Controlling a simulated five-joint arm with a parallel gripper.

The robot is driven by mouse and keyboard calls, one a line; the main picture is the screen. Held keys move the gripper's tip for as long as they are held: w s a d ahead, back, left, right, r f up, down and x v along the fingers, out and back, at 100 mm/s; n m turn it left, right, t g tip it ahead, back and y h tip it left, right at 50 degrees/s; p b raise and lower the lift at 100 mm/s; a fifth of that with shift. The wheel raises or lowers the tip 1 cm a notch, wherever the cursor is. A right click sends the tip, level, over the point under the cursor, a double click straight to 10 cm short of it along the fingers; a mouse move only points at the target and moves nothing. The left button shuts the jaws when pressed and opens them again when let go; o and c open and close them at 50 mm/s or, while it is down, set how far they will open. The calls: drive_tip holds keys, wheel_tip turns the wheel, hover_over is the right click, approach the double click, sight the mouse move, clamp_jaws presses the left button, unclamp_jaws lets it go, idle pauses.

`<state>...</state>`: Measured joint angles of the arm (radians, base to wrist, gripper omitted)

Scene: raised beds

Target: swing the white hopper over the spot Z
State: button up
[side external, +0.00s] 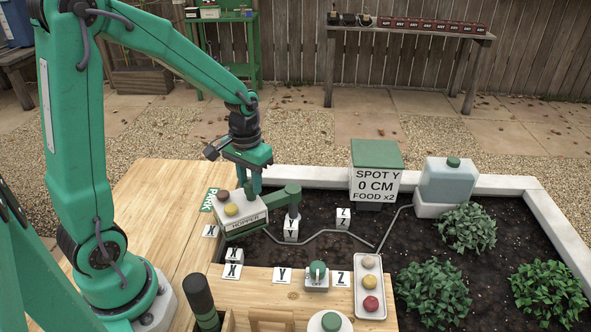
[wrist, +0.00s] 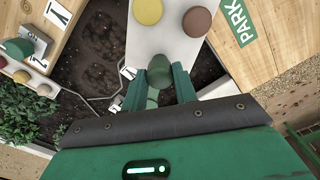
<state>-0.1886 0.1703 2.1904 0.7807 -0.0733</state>
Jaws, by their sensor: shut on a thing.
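The white hopper (side external: 246,226), with a yellow and a dark red knob on top, is at the bed's left edge beside the PARK sign (side external: 208,200). A green swing arm (side external: 278,196) joins it to a post in the bed. My gripper (side external: 256,188) is above the hopper. In the wrist view my gripper (wrist: 160,88) is shut on a green upright handle (wrist: 159,72) of the hopper (wrist: 172,42). Spot Z's white marker (side external: 343,218) stands in the soil, right of the hopper and beyond spot Y's marker (side external: 291,230). Spot X's marker (side external: 234,256) is nearer the front.
A water tank (side external: 447,180) is at the back right. A bent grey pipe (side external: 340,232) crosses the soil. A tray of knobs (side external: 369,290) and several leafy plants (side external: 467,228) stand right of centre.

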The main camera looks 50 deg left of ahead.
drive_tip(key=shift+d, duration=0.4)
drive_tip(key=shift+s+d, duration=0.1)
drive_tip(key=shift+d, duration=0.85)
drive_tip(key=shift+d, duration=0.7)
drive_tip(key=shift+w+d, duration=0.3)
drive_tip(key=shift+d, duration=0.6)
